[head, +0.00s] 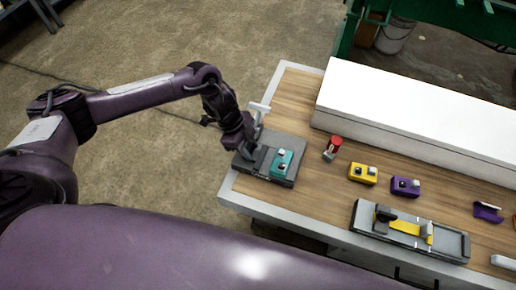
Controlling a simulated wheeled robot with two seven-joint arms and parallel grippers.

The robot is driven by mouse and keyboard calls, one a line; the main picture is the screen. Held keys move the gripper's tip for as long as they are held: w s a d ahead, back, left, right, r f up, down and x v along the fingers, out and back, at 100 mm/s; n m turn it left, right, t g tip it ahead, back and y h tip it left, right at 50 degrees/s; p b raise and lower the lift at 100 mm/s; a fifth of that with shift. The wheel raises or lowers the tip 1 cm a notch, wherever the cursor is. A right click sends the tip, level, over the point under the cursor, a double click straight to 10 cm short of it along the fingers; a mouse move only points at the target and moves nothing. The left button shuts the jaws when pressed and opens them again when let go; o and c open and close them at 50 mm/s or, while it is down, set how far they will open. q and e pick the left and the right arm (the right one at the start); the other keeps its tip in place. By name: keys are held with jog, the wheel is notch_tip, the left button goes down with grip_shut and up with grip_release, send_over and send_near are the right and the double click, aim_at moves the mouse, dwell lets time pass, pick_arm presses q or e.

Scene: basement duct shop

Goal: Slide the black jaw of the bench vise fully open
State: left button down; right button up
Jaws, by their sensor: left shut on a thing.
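My left gripper (248,150) is at the left end of the table, low over a dark grey fixture (281,141). It is shut on a part of that fixture; its own fingers hide the grip. A teal box (282,163) with a pale knob sits on the fixture, right of the gripper. A long grey vise-like base (447,245) lies near the table's front edge. It has a black block (384,218) near its left end and a yellow piece (405,227) in the middle. I cannot tell for certain which fixture is the bench vise. My right gripper is not in view.
A pale T-shaped piece (260,108) rises beside the left gripper. A red-topped part (334,143), a yellow box (363,173) and a purple box (406,186) stand mid-table. A long white box (415,120) fills the back. Bare wood shows between them.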

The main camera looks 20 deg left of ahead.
pick_arm(q)
jog(key=shift+w+a, duration=0.1)
jog(key=shift+a, duration=1)
jog(key=shift+r, duration=0.1)
jog(key=c, duration=1.3)
grip_release()
jog(key=o, duration=0.3)
jog(key=shift+a, duration=0.1)
jog(key=shift+a+r, duration=0.1)
jog(key=shift+r, duration=0.25)
jog(key=b+v, duration=0.2)
jog(key=v, duration=0.5)
